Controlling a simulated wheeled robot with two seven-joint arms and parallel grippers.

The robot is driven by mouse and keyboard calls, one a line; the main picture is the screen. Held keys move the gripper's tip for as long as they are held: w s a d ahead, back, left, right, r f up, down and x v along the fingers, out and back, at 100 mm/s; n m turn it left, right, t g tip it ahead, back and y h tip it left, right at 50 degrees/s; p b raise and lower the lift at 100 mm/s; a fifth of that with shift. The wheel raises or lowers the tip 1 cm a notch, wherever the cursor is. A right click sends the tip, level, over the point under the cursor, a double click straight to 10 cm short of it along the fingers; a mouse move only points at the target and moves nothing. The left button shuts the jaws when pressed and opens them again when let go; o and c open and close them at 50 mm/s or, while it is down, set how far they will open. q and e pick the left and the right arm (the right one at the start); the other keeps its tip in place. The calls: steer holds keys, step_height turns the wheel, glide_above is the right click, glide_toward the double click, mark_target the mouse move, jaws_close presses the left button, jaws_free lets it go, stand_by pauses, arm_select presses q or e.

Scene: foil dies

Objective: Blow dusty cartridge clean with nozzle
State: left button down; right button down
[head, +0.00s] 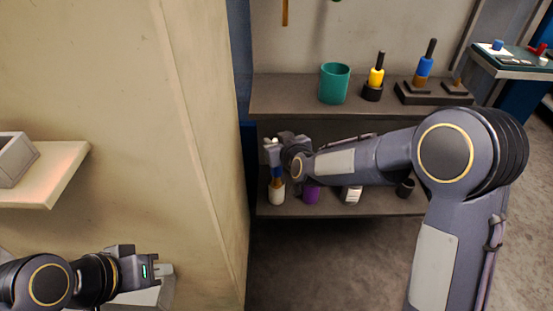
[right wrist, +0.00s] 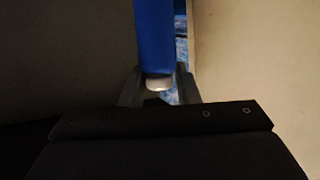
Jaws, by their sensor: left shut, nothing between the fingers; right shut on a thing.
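My right gripper (head: 275,165) is at the lower shelf's left end, shut on a slim blue thing (right wrist: 154,40) with a pale rounded end. In the head view the blue thing (head: 276,182) stands above or in a white cup (head: 277,195); I cannot tell whether it touches the cup. I cannot tell whether it is the nozzle or another tool. My left gripper (head: 148,269) is shut and empty at the lower left, near a pale block-like thing (head: 165,270). I cannot clearly pick out the dusty cartridge.
The lower shelf (head: 330,207) also holds a purple cup (head: 312,194), a white labelled container (head: 352,194) and a black one (head: 405,188). Above are a teal cup (head: 334,83), a yellow tool (head: 376,76) and a blue tool (head: 424,66). A beige wall (head: 200,120) stands close on the left.

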arm_select(q)
steer(key=shift+r, duration=0.15)
arm_select(e)
steer(key=s, duration=1.2)
stand_by(0.5)
